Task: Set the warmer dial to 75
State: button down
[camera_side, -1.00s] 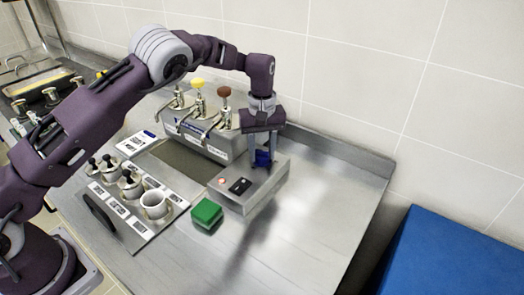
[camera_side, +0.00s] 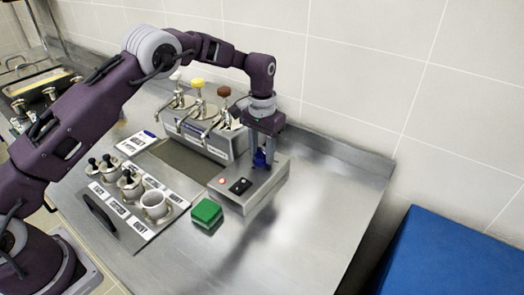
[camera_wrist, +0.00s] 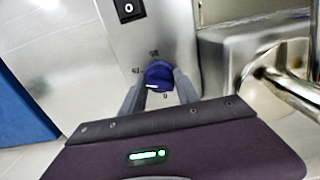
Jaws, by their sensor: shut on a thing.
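The warmer dial is a blue knob (camera_wrist: 159,76) with a white pointer line, on the top face of a steel control box (camera_side: 270,187). In the side view the blue dial (camera_side: 260,158) shows between my fingers. My gripper (camera_wrist: 160,92) points down and is shut on the dial, one finger on each side. In the wrist view the white line points left and slightly down. Small marks surround the dial, too small to read surely. A black rocker switch (camera_wrist: 129,8) marked 0 sits on the same box. A red light (camera_side: 222,180) is beside the switch.
A steel dispenser with several pump knobs (camera_side: 198,84) stands just left of the box. A green block (camera_side: 207,212) lies in front of it. A tray of cups (camera_side: 154,205) is further left. The counter right of the box is clear.

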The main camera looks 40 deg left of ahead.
aim_at(262, 150)
jog(key=shift+m, duration=0.7)
jog(key=c, duration=0.9)
grip_release()
notch_tip(262, 150, up, 8)
jog(key=shift+f, duration=0.2)
jog(key=s+a+r+n+t, duration=0.1)
jog(key=s+a+r+t, duration=0.15)
jog(key=s+r, duration=1.3)
jog(key=s+a+f+t, duration=0.1)
jog(key=s+t, duration=0.2)
jog(key=s, duration=2)
jog(key=shift+f+n, duration=0.2)
jog(key=shift+n, duration=0.1)
